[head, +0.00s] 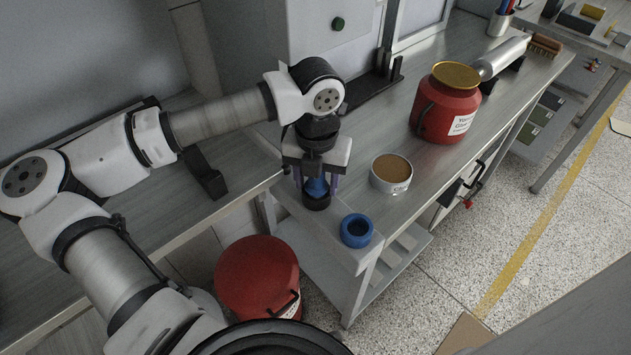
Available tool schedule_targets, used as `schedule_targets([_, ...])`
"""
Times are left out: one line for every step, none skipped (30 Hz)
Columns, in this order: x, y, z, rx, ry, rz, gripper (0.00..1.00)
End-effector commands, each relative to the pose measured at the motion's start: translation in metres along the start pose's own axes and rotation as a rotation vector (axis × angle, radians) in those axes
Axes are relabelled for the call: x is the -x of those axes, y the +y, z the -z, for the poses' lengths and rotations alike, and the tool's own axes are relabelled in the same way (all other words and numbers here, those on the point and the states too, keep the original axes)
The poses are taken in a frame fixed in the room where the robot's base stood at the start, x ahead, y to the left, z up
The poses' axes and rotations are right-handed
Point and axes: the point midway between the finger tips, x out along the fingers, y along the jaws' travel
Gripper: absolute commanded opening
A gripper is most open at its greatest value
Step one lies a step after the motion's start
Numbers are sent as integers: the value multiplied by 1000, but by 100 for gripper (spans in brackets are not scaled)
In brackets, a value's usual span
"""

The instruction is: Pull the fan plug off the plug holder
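My gripper (317,188) points down over the near end of the bench in the head view. Its two purplish fingers stand on either side of a blue piece, apparently the fan plug (317,187). The plug is upright, with its lower end at a dark round cup, apparently the plug holder (317,203). The fingers look spread about the plug's width or a little more; I cannot tell whether they touch it. A blue ring-shaped part (357,231) with a dark opening lies on the bench corner, right of and nearer than the gripper.
A white round tin (391,174) with a brown top stands just right of my gripper. A red jar (445,105) with a gold lid and a metal cylinder (502,58) are further back. A red canister (257,278) stands below the bench. A grey cabinet rises behind.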

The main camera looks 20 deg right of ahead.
Motion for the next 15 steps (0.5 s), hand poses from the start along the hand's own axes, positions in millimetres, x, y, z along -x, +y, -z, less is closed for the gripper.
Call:
schedule_targets([0, 0, 0, 0, 0, 0, 43])
schedule_targets([0, 0, 0, 0, 0, 0, 39])
schedule_targets([0, 0, 0, 0, 0, 0, 34])
schedule_targets([0, 0, 0, 0, 0, 0, 30])
schedule_targets([0, 0, 0, 0, 0, 0, 26])
schedule_targets([0, 0, 0, 0, 0, 0, 21])
schedule_targets([0, 0, 0, 0, 0, 0, 17])
schedule_targets([0, 0, 0, 0, 0, 0, 14])
schedule_targets([0, 0, 0, 0, -1, 0, 14])
schedule_targets([1, 0, 0, 0, -1, 0, 14])
schedule_targets([1, 0, 0, 0, -1, 0, 14])
schedule_targets([2, 0, 0, 0, -1, 0, 14])
schedule_targets([2, 0, 0, 0, -1, 0, 14])
schedule_targets([3, 0, 0, 0, -1, -1, 14])
schedule_targets([5, 0, 0, 0, -1, -1, 14])
